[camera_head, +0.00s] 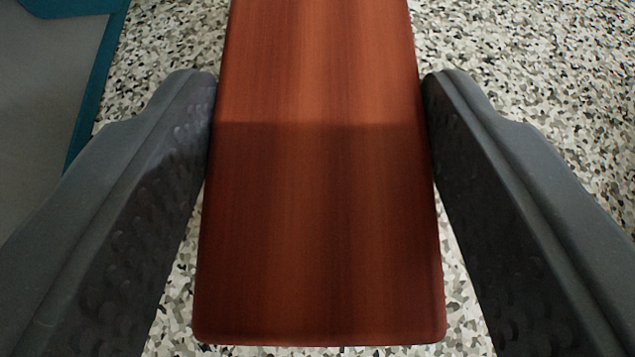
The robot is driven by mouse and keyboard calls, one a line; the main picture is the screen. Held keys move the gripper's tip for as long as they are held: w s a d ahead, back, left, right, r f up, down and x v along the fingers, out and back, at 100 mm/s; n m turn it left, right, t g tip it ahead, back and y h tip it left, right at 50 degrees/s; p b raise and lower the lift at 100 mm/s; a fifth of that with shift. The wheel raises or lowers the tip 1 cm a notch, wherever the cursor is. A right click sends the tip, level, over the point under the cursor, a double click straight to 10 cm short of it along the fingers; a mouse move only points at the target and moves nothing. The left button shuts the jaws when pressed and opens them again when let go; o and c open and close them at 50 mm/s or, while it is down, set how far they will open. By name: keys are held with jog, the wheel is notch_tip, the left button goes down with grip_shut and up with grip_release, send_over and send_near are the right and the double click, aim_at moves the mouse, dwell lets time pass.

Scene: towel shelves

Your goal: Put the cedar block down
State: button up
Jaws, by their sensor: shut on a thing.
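The cedar block (320,230) is a long reddish-brown wooden block with rounded near corners. It fills the middle of the view and runs out of the top edge, so its far end is hidden. My gripper (320,95) is shut on the block, with one dark grey finger against its left side and one against its right side. A shadow covers the near part of the block. I cannot tell how far the block is above the surface below it.
A speckled surface (540,55) in white, grey and black lies below and around the block. At the upper left is a grey area (45,110) with a teal edge (92,95). The speckled surface to the right looks bare.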

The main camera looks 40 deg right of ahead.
notch_tip(320, 180, down, 2)
jog(key=shift+f, duration=0.2)
jog(key=o, duration=1)
jog(key=p+v, duration=0.2)
jog(key=v, duration=1)
jog(key=shift+s, duration=0.15)
